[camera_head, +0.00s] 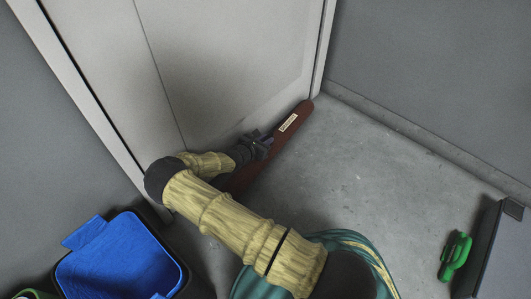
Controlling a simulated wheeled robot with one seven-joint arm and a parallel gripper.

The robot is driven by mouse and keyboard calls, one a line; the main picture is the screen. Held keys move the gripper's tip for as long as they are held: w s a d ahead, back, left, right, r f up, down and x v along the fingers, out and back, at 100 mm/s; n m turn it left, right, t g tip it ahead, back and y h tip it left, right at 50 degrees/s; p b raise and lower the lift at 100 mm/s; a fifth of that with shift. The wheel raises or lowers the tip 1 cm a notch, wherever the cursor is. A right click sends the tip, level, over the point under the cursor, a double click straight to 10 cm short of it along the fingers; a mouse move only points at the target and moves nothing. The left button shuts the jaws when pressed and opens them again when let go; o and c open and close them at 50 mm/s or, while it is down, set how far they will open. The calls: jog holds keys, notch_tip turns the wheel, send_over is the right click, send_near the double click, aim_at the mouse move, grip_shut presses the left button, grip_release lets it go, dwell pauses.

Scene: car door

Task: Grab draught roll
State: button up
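The draught roll (292,120) is a long dark red-brown roll with a small pale label. It lies on the floor along the bottom of the light grey door (235,60). My gripper (262,140) is dark and sits at the roll's middle, close to the door. My arm hides part of the roll's near end. The fingers are small and dark here, so I cannot tell whether they are closed on the roll or only over it.
A dark bin with a blue lining (120,262) stands at the lower left. A green cactus-like object (455,257) is beside a dark grey panel (492,245) at the lower right. The concrete floor (375,180) between is clear. Grey walls (440,75) bound the space.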

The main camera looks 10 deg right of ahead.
grip_shut()
dwell(1.0)
jog(key=shift+r, duration=0.2)
jog(key=p, duration=0.1)
jog(key=r+p, duration=0.1)
jog(key=p, duration=0.1)
jog(key=shift+s+d+r, duration=0.15)
jog(key=shift+r, duration=0.1)
notch_tip(320, 180, up, 6)
jog(key=p, duration=0.6)
jog(key=s+d+p, duration=1.1)
jog(key=s+p, duration=0.3)
jog(key=s, duration=0.2)
jog(key=shift+d+f, duration=0.25)
jog(key=shift+f, duration=0.2)
jog(key=shift+w, duration=0.1)
